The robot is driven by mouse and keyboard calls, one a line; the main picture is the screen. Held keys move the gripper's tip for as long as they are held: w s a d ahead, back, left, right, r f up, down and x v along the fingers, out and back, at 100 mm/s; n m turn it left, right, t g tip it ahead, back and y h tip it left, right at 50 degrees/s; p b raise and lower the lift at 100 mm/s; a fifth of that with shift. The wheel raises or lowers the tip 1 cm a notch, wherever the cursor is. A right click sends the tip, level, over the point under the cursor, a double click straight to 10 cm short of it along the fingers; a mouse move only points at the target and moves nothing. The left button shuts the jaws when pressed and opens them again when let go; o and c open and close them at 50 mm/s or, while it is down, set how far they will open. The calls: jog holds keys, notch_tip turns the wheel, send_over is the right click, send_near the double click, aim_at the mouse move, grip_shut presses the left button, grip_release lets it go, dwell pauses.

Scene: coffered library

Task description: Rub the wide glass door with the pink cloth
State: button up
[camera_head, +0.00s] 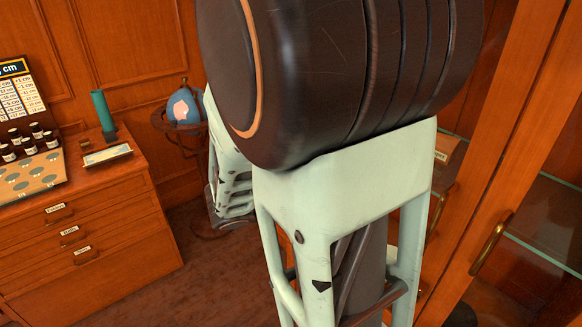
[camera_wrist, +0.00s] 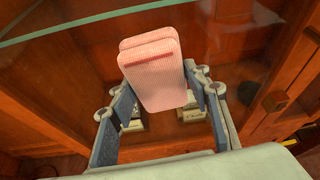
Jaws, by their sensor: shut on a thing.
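The pink cloth (camera_wrist: 152,72) is a folded, ribbed pad with a darker red stripe, in the middle of the wrist view. My gripper (camera_wrist: 160,98) is shut on it, with a blue-grey finger on either side. The cloth's far end sticks out ahead of the fingers. A glass-fronted wooden cabinet stands at the right of the head view, with a glass door (camera_head: 548,222) and a brass handle (camera_head: 490,246). In the wrist view the cloth is in front of the cabinet; I cannot tell whether it touches glass. My arm hides my gripper and the cloth in the head view.
A second brass handle (camera_head: 436,212) is on the cabinet beside my arm. A glass shelf edge (camera_wrist: 95,19) crosses the top of the wrist view. At left stands a wooden drawer chest (camera_head: 85,235) with small bottles (camera_head: 28,142). A globe (camera_head: 183,106) stands behind. Floor between is clear.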

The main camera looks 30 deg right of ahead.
jog(key=shift+s, duration=0.85)
jog(key=shift+s+d+b, duration=0.15)
jog(key=shift+s+b, duration=0.15)
jog(key=shift+s, duration=0.35)
jog(key=w+p, duration=0.1)
jog(key=w, duration=0.9)
jog(key=shift+w+a+p, duration=0.35)
jog(key=shift+w+a, duration=0.05)
jog(key=shift+a, duration=0.05)
jog(key=a+p, duration=0.1)
jog(key=a, duration=0.5)
jog(key=shift+s+p, duration=0.25)
jog(key=shift+p, duration=0.1)
jog(key=shift+a, duration=0.1)
jog(key=shift+s+a+p, duration=0.15)
jog(key=shift+a+p, duration=0.15)
jog(key=shift+a, duration=1.1)
